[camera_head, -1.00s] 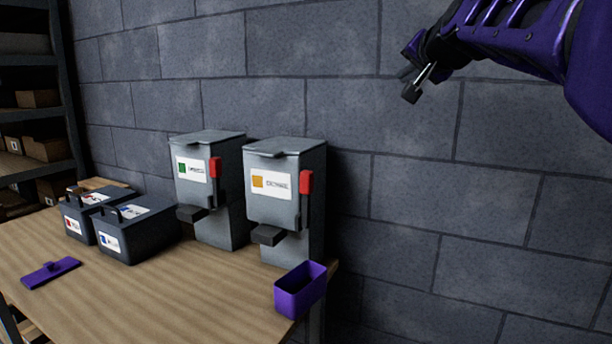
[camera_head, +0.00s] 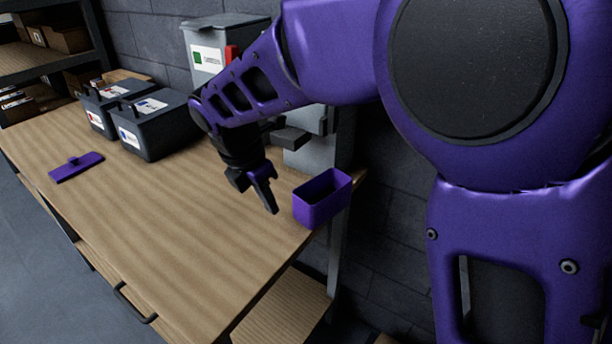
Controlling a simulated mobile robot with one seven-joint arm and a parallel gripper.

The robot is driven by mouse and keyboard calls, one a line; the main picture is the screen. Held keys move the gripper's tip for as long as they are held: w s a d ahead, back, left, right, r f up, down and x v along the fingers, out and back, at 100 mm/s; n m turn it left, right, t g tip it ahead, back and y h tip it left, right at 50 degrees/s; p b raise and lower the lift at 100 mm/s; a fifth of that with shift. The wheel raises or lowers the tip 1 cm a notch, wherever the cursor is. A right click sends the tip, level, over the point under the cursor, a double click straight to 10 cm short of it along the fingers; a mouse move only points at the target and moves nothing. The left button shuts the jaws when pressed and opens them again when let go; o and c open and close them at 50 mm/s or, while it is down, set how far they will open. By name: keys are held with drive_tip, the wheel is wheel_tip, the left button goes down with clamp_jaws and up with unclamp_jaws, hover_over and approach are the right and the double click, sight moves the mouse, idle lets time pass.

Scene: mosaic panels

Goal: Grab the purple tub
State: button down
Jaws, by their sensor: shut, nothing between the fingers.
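The purple tub (camera_head: 321,204) is an open-topped box. It stands upright at the right edge of the wooden bench, and it looks empty. My gripper (camera_head: 271,205) is just left of the tub, pointing down above the bench. Its fingers are shut with nothing between them. A small gap shows between the fingers and the tub in this view.
Two dark boxes with handles, a nearer one (camera_head: 154,126) and a farther one (camera_head: 108,105), stand at the back left. A grey dispenser (camera_head: 207,50) with a green label stands behind my arm; another is mostly hidden. The bench (camera_head: 165,215) is clear in front.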

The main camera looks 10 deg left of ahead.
sight(301, 214)
drive_tip(key=b+x, duration=0.2)
drive_tip(key=x, duration=0.8)
drive_tip(key=shift+w+d+r, duration=0.1)
drive_tip(key=shift+w+d, duration=0.25)
drive_tip(key=shift+w, duration=0.15)
drive_tip(key=shift+w+d+r, duration=0.15)
drive_tip(key=shift+w+d, duration=0.2)
drive_tip(key=shift+w, duration=0.2)
drive_tip(key=shift+w+d, duration=0.35)
drive_tip(key=shift+w, duration=0.2)
drive_tip(key=shift+w+r, duration=0.1)
drive_tip(key=shift+w+d+r+p, duration=0.1)
drive_tip(key=shift+w+d+p, duration=0.35)
drive_tip(key=shift+w+p, duration=0.25)
drive_tip(key=shift+w+d, duration=0.15)
